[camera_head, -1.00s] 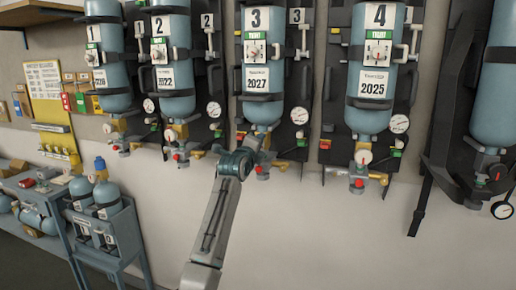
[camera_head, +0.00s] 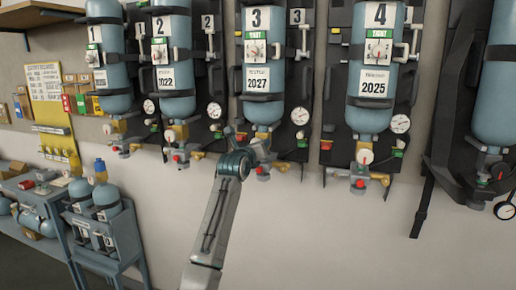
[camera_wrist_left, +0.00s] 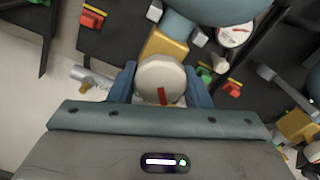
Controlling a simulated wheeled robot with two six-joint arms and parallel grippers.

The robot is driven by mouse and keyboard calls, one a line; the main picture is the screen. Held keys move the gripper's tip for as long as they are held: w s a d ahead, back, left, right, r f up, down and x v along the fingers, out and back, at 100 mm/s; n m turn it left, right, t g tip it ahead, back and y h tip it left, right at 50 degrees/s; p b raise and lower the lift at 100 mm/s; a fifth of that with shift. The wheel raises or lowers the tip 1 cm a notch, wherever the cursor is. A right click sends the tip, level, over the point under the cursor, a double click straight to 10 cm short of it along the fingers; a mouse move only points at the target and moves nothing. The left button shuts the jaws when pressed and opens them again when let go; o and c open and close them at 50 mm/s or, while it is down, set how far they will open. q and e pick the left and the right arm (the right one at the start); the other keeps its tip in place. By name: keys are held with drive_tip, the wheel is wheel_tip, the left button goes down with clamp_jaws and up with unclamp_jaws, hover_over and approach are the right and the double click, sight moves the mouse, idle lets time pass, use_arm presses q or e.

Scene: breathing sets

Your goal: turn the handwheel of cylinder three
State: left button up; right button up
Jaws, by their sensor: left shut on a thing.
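Cylinder three (camera_head: 264,112) is a blue-grey cylinder in a black wall bracket, with a white "3", a green TIGHT tag, a dial and a "2027" card. Its handwheel (camera_wrist_left: 160,76) is a pale round knob with a red mark, below the brass valve body in the left wrist view. My left gripper (camera_head: 248,142) is at the valve under cylinder three, with its arm rising from below. In the left wrist view its blue fingers lie on both sides of the handwheel, shut on it. In the head view the arm and gripper hide the handwheel. My right gripper is not in view.
Cylinder two (camera_head: 172,105) hangs to the left and cylinder four (camera_head: 370,118) to the right, each with a valve and gauge below. A pressure gauge (camera_head: 300,116) is beside cylinder three. A rack of small cylinders (camera_head: 128,265) stands lower left. The wall below is bare.

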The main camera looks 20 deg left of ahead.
use_arm(q)
drive_tip(key=shift+f+m, duration=0.1)
drive_tip(key=shift+m, duration=0.5)
drive_tip(key=o, duration=1)
drive_tip(key=shift+s, duration=0.1)
drive_tip(key=shift+s, duration=0.25)
drive_tip(key=s+b, duration=0.3)
drive_tip(key=s, duration=0.7)
drive_tip(key=shift+a+b, duration=0.25)
drive_tip(key=shift+b, duration=0.1)
